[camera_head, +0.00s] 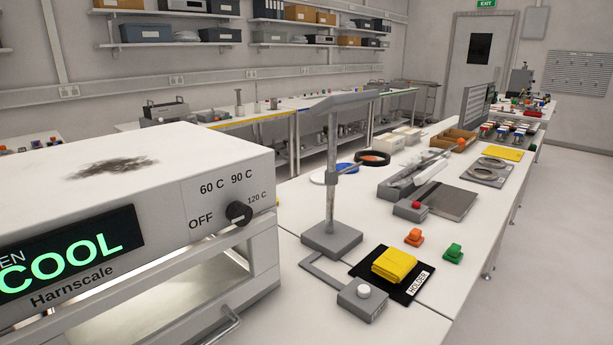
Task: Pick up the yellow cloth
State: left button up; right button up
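The yellow cloth (395,265) is a folded, bright yellow pad in the head view. It lies on a black mat (407,288) with a white label, on the white bench right of centre. Nothing touches it from above. A second flat yellow piece (505,153) lies farther back on the bench; I cannot tell whether it is cloth. Neither of my grippers is in view.
A large white oven (225,150) fills the left. A grey stand (331,238) rises behind the mat, with a grey box (362,301) in front. Orange (414,237) and green (453,251) blocks sit beyond the cloth. Bench space right of the mat is clear.

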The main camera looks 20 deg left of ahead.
aim_at(393, 263)
jog(key=i+l+u, duration=0.35)
jog(key=i+l, duration=0.15)
jog(key=i+l+u, duration=0.35)
jog(key=l, duration=0.35)
jog(key=i+l+u, duration=0.15)
jog(key=l, duration=0.25)
jog(key=i+l+u, duration=0.2)
jog(key=i+l, duration=0.1)
jog(key=l, duration=0.1)
